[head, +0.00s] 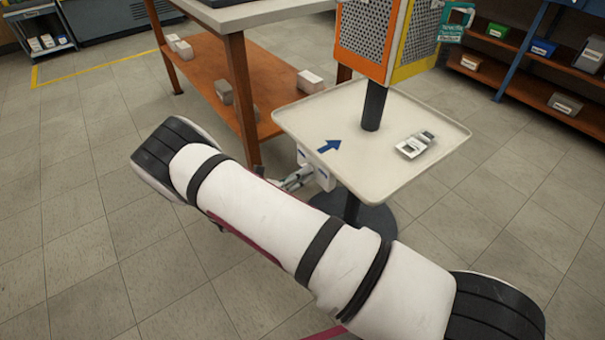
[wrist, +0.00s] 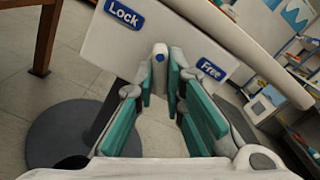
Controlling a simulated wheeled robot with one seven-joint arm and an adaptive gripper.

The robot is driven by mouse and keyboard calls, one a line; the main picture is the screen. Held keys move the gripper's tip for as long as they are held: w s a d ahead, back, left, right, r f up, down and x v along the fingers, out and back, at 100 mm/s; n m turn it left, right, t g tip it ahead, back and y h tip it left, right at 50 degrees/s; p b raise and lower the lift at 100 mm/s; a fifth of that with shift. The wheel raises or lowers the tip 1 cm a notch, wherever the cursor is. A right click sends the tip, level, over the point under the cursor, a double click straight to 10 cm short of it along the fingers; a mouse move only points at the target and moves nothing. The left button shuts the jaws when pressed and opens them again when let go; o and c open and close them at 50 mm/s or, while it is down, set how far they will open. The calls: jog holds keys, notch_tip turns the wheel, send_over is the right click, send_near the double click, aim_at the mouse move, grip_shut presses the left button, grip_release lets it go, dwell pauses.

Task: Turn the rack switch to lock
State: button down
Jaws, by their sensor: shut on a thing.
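The rack switch is a white panel (wrist: 185,55) under the edge of the tray stand, with a blue Lock label (wrist: 124,14) on the left and a blue Free label (wrist: 211,69) on the right in the wrist view. Its pale lever with a blue dot (wrist: 160,57) shows between the two labels. My gripper (wrist: 161,86) has its teal-padded fingers on either side of the lever, shut on it. In the head view the panel (head: 324,178) is at the tray's left side, with my gripper (head: 292,181) against it, partly hidden by my arm.
A post carries an orange-and-yellow mesh rack (head: 372,35) above. An orange-shelved workbench (head: 200,72) stands close behind on the left. The floor is clear around.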

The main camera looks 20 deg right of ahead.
jog(key=shift+a+n, duration=0.1)
jog(key=shift+n, duration=1.1)
jog(key=c, duration=1.7)
grip_release()
jog(key=shift+o, duration=0.2)
jog(key=v, duration=1.2)
jog(key=shift+r, duration=0.1)
